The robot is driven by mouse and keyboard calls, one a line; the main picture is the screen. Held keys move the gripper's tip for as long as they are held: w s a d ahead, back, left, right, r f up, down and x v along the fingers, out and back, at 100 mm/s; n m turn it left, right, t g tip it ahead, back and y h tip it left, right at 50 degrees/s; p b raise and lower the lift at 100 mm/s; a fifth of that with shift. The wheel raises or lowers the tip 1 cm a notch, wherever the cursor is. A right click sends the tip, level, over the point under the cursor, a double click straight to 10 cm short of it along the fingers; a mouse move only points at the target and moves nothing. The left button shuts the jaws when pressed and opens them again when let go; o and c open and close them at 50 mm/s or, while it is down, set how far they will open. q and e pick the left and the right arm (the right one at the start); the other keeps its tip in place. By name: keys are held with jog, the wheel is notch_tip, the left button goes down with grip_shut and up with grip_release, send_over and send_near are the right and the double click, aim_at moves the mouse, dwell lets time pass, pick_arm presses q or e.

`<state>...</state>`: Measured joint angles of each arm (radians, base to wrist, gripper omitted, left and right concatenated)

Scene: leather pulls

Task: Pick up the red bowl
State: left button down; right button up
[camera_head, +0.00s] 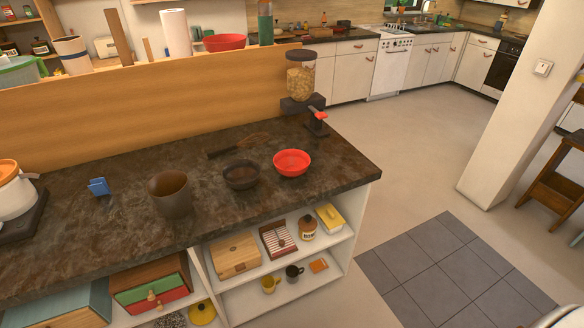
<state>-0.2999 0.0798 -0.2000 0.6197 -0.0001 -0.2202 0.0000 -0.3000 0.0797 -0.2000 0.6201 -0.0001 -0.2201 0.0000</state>
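A red bowl (292,163) sits upright on the dark stone counter (330,190), near its right end. It looks empty. A second red bowl (224,42) stands farther back, behind the wooden panel, and its lower part is partly hidden.
A dark bowl (241,176) stands just left of the red bowl on the counter, and a brown pot (169,194) farther left. A food dispenser (301,82) stands behind, against the wooden panel (150,110). Open shelves below hold boxes and mugs.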

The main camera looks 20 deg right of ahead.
dwell(0.3)
pick_arm(q)
jog(key=c, duration=1.3)
grip_release()
jog(key=shift+a, duration=0.1)
